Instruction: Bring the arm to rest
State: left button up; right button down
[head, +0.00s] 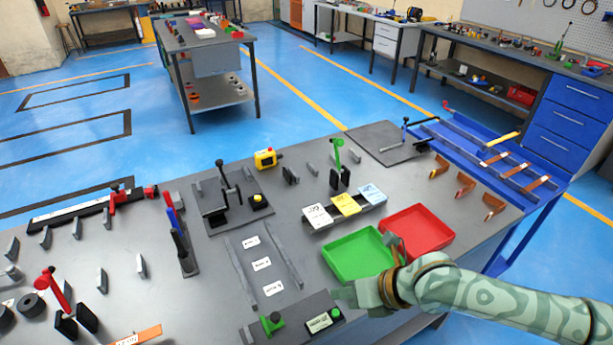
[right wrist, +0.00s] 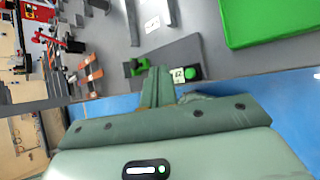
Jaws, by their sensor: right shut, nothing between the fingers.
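My right arm (head: 500,297) comes in from the right side of the head view, over the front edge of the grey bench (head: 205,283). My right gripper (head: 345,297) is shut and empty. It appears just right of a dark plate with a green button (head: 336,313) and in front of the green tray (head: 352,262). In the right wrist view the closed fingers (right wrist: 158,88) point at the bench, between a green clamp (right wrist: 137,67) and the green button (right wrist: 191,73). Whether they touch anything cannot be told. My left gripper does not show.
A red tray (head: 418,229) lies beside the green one, partly behind my wrist. White, yellow and blue cards (head: 345,204) stand behind the trays. A black press (head: 222,195) and a red-handled tool (head: 58,292) stand further left. Blue floor (head: 300,95) lies beyond the bench.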

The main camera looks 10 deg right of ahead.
jog(key=s+d+m+t+h, duration=0.1)
jog(key=s+d+m+h, duration=0.6)
jog(key=m, duration=0.8)
jog(key=s+d+m+t+h, duration=0.1)
jog(key=s+d+m+h, duration=0.45)
jog(key=d+m, duration=0.7)
jog(key=s+a+f+m+g+y, duration=0.1)
jog(key=s+a+f, duration=0.1)
jog(key=f, duration=0.8)
jog(key=s+a+f+m+g+y, duration=0.1)
jog(key=s+a+f+m+g, duration=0.15)
jog(key=f, duration=0.75)
jog(key=s+a+f+m+y, duration=0.1)
jog(key=s+a+f+y, duration=0.15)
jog(key=f, duration=0.75)
jog(key=s+f+m+g, duration=0.1)
jog(key=s+f, duration=0.5)
jog(key=s, duration=0.3)
jog(key=s+f+m+g, duration=0.1)
jog(key=s+f, duration=0.5)
jog(key=s, duration=0.3)
jog(key=shift+f+m+g, duration=0.15)
jog(key=shift+m+g, duration=0.15)
jog(key=shift+g, duration=0.05)
